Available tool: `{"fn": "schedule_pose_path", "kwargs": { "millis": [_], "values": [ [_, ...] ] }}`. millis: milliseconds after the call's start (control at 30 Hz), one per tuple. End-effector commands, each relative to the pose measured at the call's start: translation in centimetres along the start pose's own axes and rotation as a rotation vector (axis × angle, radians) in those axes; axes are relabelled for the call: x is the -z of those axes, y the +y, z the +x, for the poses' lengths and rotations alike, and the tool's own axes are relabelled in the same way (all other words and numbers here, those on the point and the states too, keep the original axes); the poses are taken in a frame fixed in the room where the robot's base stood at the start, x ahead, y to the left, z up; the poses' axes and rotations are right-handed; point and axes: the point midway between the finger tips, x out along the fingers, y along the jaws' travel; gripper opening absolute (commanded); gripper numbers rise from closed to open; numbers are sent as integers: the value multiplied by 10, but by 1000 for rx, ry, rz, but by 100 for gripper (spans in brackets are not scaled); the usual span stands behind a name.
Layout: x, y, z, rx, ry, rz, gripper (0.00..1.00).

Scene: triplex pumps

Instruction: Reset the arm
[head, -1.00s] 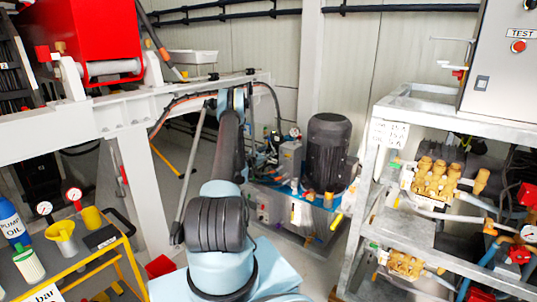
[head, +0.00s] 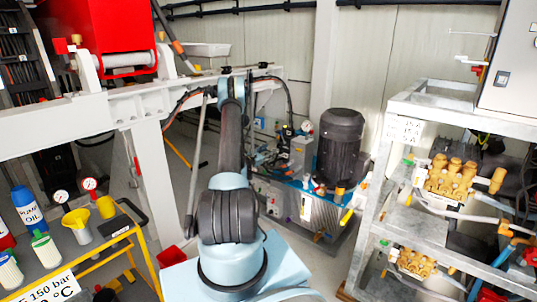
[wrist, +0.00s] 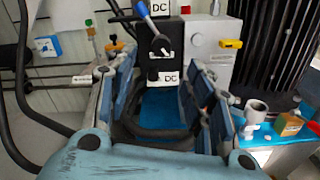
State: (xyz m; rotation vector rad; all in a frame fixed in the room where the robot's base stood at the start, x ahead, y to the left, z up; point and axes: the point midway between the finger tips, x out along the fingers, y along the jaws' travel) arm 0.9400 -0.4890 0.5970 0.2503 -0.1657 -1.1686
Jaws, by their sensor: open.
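My arm (head: 228,215) is light blue and dark grey. It stretches forward from the bottom middle of the head view. My gripper (wrist: 162,88) shows in the wrist view with its two blue-padded fingers spread apart. Nothing is held between them. In the head view, the gripper itself cannot be made out clearly at the far end of the arm.
A pump unit with a black motor (head: 340,146) stands ahead on the right. A grey frame (head: 100,115) crosses the left. A yellow cart (head: 88,262) with a blue oil bottle (head: 27,207) is at lower left. A metal rack (head: 415,215) with brass pumps stands at right.

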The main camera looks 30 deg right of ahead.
Motion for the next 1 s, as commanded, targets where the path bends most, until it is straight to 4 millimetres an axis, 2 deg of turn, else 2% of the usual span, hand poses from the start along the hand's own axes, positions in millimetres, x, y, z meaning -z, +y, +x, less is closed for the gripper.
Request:
{"fn": "schedule_pose_path", "kwargs": {
  "millis": [267,433,667,1000],
  "values": [
    [0,0,0,0,0,1,48],
    [-12,6,-3,8,16,38,48],
    [-56,26,-21,44,81,190,48],
    [-122,46,-64,121,192,431,48]
  ]
}}
